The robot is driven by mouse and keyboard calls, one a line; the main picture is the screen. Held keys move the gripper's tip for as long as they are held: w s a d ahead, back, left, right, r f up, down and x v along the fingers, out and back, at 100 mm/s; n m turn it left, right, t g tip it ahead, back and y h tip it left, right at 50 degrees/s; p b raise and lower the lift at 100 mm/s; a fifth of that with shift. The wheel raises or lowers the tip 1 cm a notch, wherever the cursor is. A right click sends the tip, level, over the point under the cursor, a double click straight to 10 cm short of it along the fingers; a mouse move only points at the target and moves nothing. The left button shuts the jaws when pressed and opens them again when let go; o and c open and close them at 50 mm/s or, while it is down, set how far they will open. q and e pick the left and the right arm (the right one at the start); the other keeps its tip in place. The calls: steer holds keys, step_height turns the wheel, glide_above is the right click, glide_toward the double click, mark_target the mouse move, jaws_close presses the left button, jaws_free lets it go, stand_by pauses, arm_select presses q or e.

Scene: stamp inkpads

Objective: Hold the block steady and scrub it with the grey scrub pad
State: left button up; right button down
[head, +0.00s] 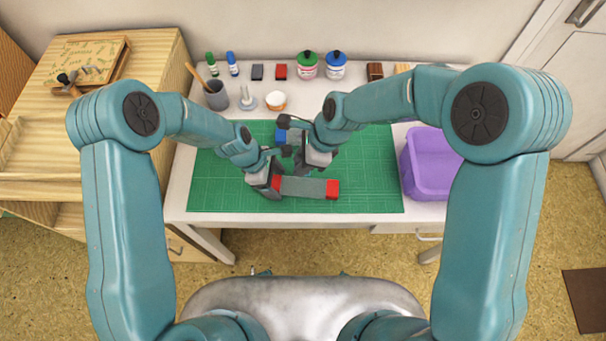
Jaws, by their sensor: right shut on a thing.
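A long grey block (303,187) with a red right end (333,189) lies on the green cutting mat (370,170). Some red also shows at its left end. My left gripper (275,182) is at that left end, low over the mat; its fingers are too small and dark to tell if they are open. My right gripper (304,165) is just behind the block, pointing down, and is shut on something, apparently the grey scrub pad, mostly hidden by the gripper. A small blue item (281,136) shows left of my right gripper, on the mat's far part.
A purple bin (432,165) stands at the right. The mat's right part is clear.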

arm_select(q)
steer(key=v, duration=1.2)
steer(key=shift+s, duration=0.1)
arm_select(e)
steer(key=shift+s, duration=0.1)
